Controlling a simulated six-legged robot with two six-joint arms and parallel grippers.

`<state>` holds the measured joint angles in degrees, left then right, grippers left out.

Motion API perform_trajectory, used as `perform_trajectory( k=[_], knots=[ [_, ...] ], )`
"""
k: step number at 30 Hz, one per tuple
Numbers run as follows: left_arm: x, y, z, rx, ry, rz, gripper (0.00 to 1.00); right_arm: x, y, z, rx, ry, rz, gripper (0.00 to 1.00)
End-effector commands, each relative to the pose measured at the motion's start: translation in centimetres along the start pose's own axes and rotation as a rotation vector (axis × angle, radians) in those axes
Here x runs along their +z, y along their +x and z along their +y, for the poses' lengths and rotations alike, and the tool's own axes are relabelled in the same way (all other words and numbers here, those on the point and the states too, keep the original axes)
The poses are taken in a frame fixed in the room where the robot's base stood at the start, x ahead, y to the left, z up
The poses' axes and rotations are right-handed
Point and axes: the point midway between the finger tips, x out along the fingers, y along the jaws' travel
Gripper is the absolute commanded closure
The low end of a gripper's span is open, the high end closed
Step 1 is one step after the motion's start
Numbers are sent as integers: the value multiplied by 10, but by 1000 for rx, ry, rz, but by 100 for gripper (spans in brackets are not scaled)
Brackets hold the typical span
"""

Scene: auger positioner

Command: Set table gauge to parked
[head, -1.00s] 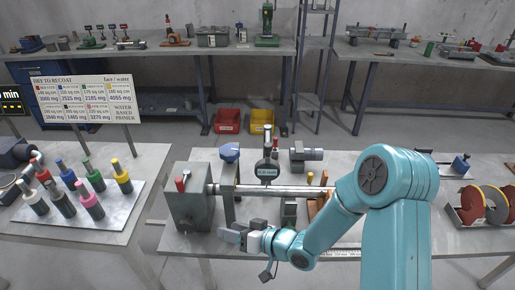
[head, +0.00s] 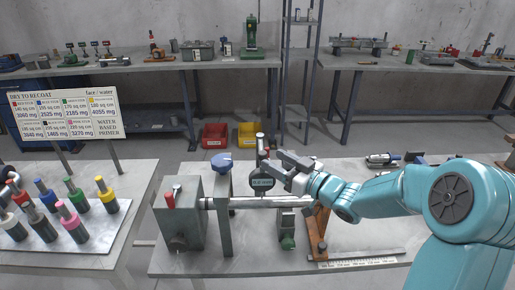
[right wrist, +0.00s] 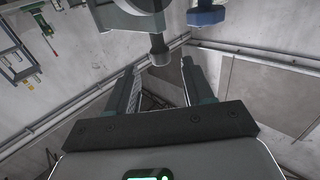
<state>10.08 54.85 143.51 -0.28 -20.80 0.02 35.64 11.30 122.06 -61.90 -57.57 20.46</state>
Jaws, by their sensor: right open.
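The table gauge (head: 261,183), a dark round dial with a small digital readout and a post above it, stands behind the horizontal metal bar (head: 245,203). My right gripper (head: 275,163) is open just right of the gauge's upper post, fingers pointing left. I cannot tell whether it touches the post. In the right wrist view the open jaws (right wrist: 158,68) show with a grey rounded part (right wrist: 160,48) near their tips, probably part of the gauge. My left gripper is not in view.
An orange-brown bracket (head: 317,232) and a ruler strip (head: 358,261) are at right.

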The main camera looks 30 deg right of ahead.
Motion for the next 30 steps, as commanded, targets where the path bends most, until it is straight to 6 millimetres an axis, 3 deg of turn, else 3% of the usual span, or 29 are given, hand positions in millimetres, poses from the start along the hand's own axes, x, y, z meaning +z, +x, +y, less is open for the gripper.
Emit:
perform_trajectory(
  k=[3, 9, 21, 22, 26, 27, 30],
  knots=[
    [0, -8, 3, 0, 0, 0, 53, -2, 30, -2, -5, 1, 0, 48],
    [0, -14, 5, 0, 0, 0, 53, -1, 62, -1, -3, 0, -1, 48],
    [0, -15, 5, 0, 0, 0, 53, 0, 72, -1, 0, 1, -1, 48],
    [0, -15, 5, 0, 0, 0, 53, 0, 72, -1, 0, 1, -1, 52],
    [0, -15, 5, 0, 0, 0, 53, 0, 72, -1, 0, 1, -1, 94],
    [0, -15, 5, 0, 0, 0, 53, 0, 72, -1, 0, 1, -1, 100],
    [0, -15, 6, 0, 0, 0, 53, 0, 72, -1, -1, 1, -1, 100]
  ],
)
